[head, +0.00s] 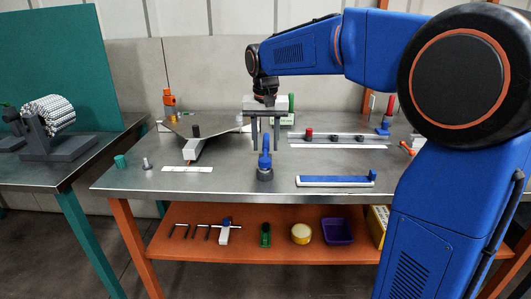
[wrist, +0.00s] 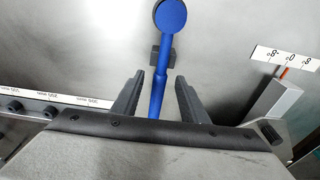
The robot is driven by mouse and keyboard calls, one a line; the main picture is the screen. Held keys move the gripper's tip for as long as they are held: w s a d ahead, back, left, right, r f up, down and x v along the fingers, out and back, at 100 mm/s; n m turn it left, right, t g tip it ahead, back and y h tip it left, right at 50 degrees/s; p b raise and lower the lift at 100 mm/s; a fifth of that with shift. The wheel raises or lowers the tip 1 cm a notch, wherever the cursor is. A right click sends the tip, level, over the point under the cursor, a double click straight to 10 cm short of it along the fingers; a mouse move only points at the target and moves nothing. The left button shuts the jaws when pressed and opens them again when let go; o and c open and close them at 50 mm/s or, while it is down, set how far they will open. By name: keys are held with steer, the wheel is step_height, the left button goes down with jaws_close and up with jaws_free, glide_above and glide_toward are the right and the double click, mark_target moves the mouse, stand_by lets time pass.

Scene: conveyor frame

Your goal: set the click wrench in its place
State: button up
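A blue tool with a round head, which looks like the click wrench (head: 265,158), is on the grey table below my gripper. In the wrist view the wrench (wrist: 172,17) has its round head at the top edge and its shaft running down between the fingers, with a small dark block beneath it. My gripper (head: 266,148) is open and points down, one finger either side of the shaft. In the wrist view gaps show between the shaft and both fingers of my gripper (wrist: 159,98). Whether the fingertips reach down to the shaft's height I cannot tell. The wrench's place is not clearly identifiable.
A blue strip-shaped holder (head: 335,182) lies to the right, near the front edge. Behind it is a rail with dark knobs (head: 338,138) and a scale. A grey plate fixture (head: 205,124) stands left. Loose items sit on the orange lower shelf (head: 275,248).

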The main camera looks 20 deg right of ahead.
mark_target(265, 146)
steer(key=shift+w+f, duration=0.1)
steer(key=shift+f, duration=0.85)
jaws_close()
step_height(265, 146, up, 10)
steer(key=shift+f, duration=3.5)
